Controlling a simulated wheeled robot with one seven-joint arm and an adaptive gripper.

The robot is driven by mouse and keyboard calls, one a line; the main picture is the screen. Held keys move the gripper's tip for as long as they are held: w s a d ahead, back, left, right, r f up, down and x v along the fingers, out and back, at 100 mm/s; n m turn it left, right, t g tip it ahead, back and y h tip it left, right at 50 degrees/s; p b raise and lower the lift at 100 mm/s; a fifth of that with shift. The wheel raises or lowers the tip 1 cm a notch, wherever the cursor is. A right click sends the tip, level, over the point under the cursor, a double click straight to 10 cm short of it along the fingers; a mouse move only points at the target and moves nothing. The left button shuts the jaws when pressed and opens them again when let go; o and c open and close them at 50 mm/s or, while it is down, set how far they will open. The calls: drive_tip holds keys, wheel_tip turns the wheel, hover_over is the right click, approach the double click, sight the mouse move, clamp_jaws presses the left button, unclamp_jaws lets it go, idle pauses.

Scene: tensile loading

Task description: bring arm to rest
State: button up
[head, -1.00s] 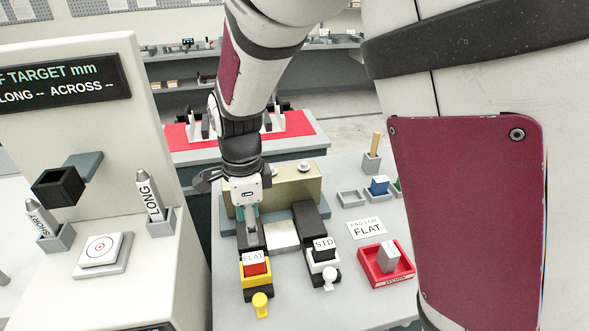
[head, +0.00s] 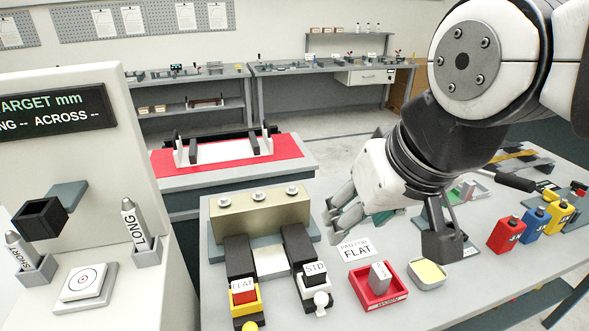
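My gripper (head: 342,218) shows right of centre in the head view, on a bent arm that comes in from the upper right. Its grey fingers with teal pads point down and left, over the bench (head: 400,303) behind the "PAD FOR FLAT" card (head: 356,249). I see nothing held between the fingers, but their overlap hides how wide the gap is. A tan block (head: 255,212) with two dark rails stands to its left, apart from it. The rails end at a yellow "FLAT" button unit (head: 244,292) and a white "STD" button unit (head: 315,275).
A red tray (head: 372,297) holds a grey block. A pale yellow dish (head: 428,274) sits beside it. A white machine (head: 75,110) stands at left. A red-topped table (head: 284,150) is behind.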

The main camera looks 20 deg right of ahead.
drive_tip(key=shift+s+d+n, duration=0.2)
drive_tip(key=shift+s+n, duration=0.2)
drive_tip(key=shift+w+f+b, duration=0.45)
drive_tip(key=shift+w+b, duration=0.1)
drive_tip(key=shift+w, duration=0.05)
idle(0.3)
